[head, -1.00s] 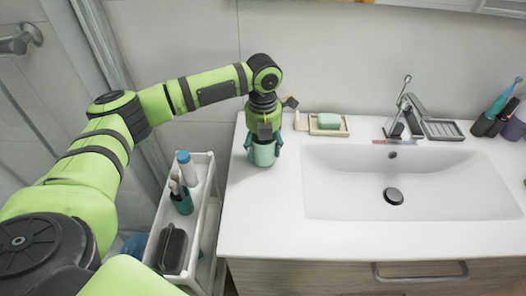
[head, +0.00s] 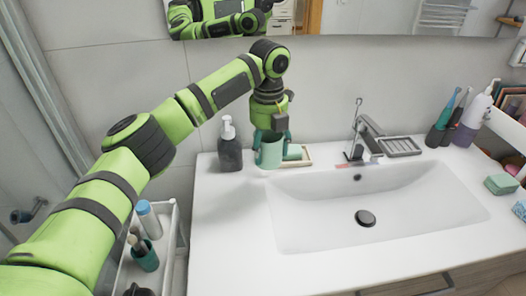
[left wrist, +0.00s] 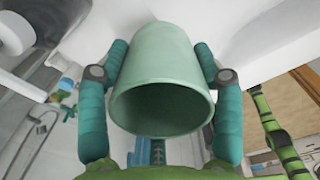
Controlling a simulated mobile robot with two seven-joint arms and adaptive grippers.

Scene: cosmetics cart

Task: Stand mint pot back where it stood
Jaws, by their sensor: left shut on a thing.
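The mint pot (head: 270,156) is a pale green tapered cup. My left gripper (head: 272,146) is shut on its sides from above, near the back of the white counter. I cannot tell whether the pot's base touches the counter. In the left wrist view the mint pot (left wrist: 162,75) fills the middle, its open mouth facing the camera, with one teal finger on each side. My right gripper is not in view.
A dark pump bottle (head: 230,150) stands left of the pot. A soap dish (head: 303,160) with mint soap is partly hidden just right of it. The basin (head: 400,210) and tap (head: 366,131) lie farther right. A white cart (head: 168,245) holds bottles at lower left.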

